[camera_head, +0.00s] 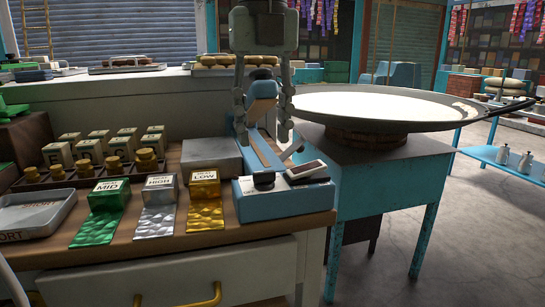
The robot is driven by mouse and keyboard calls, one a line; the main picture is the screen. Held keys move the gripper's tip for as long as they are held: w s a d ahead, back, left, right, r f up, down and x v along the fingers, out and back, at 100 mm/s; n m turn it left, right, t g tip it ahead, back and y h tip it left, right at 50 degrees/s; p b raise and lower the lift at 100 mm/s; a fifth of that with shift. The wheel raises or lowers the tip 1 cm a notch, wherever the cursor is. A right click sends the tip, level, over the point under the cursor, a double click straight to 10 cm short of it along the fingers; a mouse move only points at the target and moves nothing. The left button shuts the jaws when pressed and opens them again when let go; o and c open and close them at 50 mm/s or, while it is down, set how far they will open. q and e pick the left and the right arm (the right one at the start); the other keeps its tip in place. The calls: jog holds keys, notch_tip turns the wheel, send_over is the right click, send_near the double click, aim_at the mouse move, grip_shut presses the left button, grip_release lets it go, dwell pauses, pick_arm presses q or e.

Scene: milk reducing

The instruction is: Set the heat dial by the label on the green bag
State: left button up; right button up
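The green bag (103,212) lies on the wooden counter at the left, a foil packet whose white label reads MID. Beside it are a silver bag (157,207) labelled HIGH and a gold bag (205,202) labelled LOW. The heat dial (264,180) is a dark round knob on top of a blue control box (290,202) to the right of the bags; its pointer setting is too small to read. My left gripper (263,138) points down above the dial, its two fingers spread apart, with the dial visible below them. My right gripper is out of view.
A wide pan of white liquid (375,106) stands on a blue table (385,166) at the right. A blue bar with a tan strip shows between my fingers. A metal tray (36,214), small cartons and brown-topped jars (146,160) crowd the left counter.

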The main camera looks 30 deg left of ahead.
aim_at(264, 171)
pick_arm(q)
notch_tip(264, 171, down, 6)
jog(key=shift+c, duration=0.5)
jog(key=c, duration=0.8)
